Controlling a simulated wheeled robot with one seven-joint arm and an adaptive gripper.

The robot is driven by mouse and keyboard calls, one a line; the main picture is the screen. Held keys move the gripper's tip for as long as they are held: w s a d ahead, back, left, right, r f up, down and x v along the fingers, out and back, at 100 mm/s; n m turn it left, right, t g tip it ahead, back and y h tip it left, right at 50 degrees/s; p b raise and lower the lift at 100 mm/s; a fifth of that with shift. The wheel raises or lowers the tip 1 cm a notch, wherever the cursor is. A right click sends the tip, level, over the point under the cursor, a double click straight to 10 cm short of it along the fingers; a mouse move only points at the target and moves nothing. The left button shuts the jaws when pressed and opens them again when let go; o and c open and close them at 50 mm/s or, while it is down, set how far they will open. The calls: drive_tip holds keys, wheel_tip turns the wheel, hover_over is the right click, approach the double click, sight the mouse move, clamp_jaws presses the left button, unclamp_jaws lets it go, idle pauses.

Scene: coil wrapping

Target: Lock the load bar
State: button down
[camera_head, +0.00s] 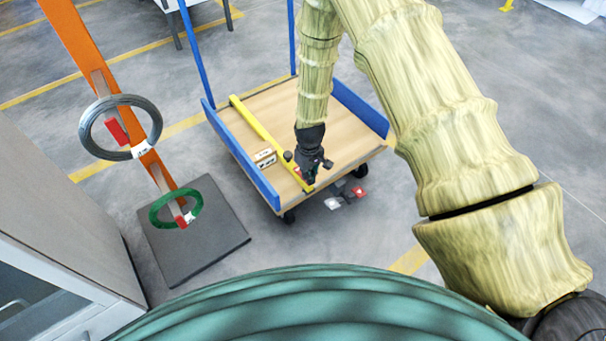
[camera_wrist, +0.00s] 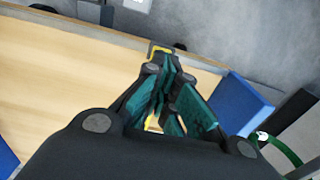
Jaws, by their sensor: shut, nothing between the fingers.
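The yellow load bar (camera_head: 258,128) lies diagonally across the wooden deck of the blue-sided cart (camera_head: 240,160). My gripper (camera_head: 308,182) is shut and empty, pointing down at the bar's near end by the cart's front edge. In the wrist view my gripper (camera_wrist: 165,90) shows dark fingers with teal pads. A bent yellow piece (camera_wrist: 160,47) shows just past the fingertips, and a little more yellow shows between the fingers. I cannot tell whether the fingers touch the bar. Any catch at its near end is hidden by my gripper.
Small white-labelled items (camera_head: 265,158) sit on the deck beside the bar. A dark and red object (camera_head: 345,194) is near the cart's front edge. An orange post (camera_head: 78,42) with hanging grey (camera_head: 85,130) and green (camera_head: 155,212) coils stands left. A grey cabinet (camera_head: 50,225) is front left.

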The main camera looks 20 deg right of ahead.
drive_tip(key=shift+f, duration=0.3)
idle(0.4)
drive_tip(key=shift+r+p, duration=2.9)
drive_tip(key=shift+r, duration=0.65)
drive_tip(key=s+d+f+m, duration=0.1)
drive_tip(key=s+f+m, duration=0.15)
drive_tip(key=s, duration=1.15)
drive_tip(key=s+d+f+m, duration=0.15)
drive_tip(key=s+f, duration=0.25)
drive_tip(key=s, duration=1)
drive_tip(key=s+r+p, duration=0.1)
drive_tip(key=s+r, duration=0.3)
drive_tip(key=s, duration=0.4)
wheel_tip(320, 180, up, 19)
drive_tip(key=p, duration=1.9)
drive_tip(key=shift+s+d, duration=0.15)
drive_tip(key=shift+d, duration=0.3)
